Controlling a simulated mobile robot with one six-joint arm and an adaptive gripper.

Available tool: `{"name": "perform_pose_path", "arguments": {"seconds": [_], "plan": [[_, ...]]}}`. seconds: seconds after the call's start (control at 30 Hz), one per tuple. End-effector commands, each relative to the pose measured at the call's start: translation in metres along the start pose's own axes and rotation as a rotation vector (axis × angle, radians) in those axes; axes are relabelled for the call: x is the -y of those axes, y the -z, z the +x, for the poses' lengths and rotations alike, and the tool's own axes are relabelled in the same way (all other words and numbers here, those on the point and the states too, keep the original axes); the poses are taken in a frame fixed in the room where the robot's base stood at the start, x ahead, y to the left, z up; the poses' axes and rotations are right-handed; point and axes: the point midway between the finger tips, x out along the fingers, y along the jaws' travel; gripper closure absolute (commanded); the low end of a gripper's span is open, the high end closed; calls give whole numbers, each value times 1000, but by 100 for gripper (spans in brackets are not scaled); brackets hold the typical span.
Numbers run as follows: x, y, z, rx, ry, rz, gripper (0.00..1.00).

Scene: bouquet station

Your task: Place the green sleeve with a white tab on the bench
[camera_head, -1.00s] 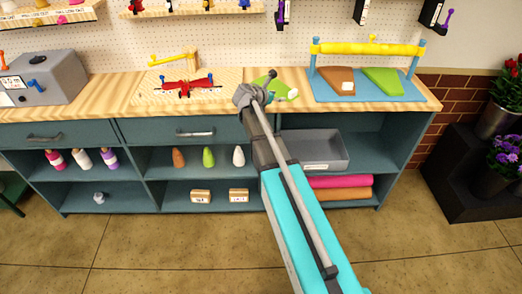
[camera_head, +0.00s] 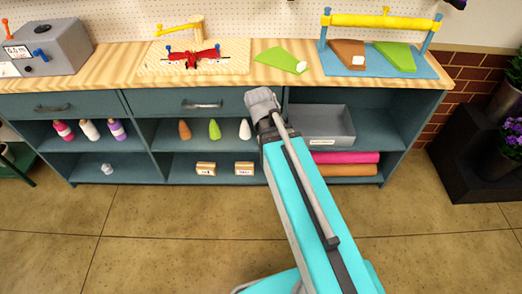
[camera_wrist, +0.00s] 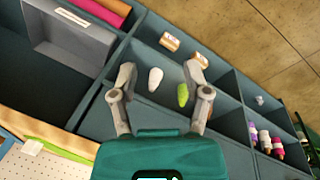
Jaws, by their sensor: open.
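A green sleeve (camera_head: 280,58) with a white tab (camera_head: 301,67) lies flat on the wooden bench top (camera_head: 118,84), between the pegboard jig and the blue mat. A green strip, apparently this sleeve (camera_wrist: 58,149), shows at the lower left of the wrist view. My gripper (camera_wrist: 160,72) is open and empty there, its two fingers spread in front of the shelves. In the head view my gripper (camera_head: 262,98) is in front of the bench's front edge, below and apart from the sleeve; its fingers are mostly hidden there.
A blue mat (camera_head: 338,68) at right holds a brown sleeve (camera_head: 347,53) and another green sleeve (camera_head: 396,57) under a yellow roll (camera_head: 380,20). A jig with a red bow (camera_head: 194,56) stands left. A grey bin (camera_head: 322,126) sits on the shelf below.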

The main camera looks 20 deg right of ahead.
Motion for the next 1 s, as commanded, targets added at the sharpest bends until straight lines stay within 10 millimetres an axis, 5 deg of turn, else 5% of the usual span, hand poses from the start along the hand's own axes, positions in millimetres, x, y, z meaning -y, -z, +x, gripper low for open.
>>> {"name": "perform_pose_path", "arguments": {"seconds": [0.3,1.0], "plan": [[46,-34,-6,47,178,270,38],[48,-34,-7,52,188,288,38]]}}
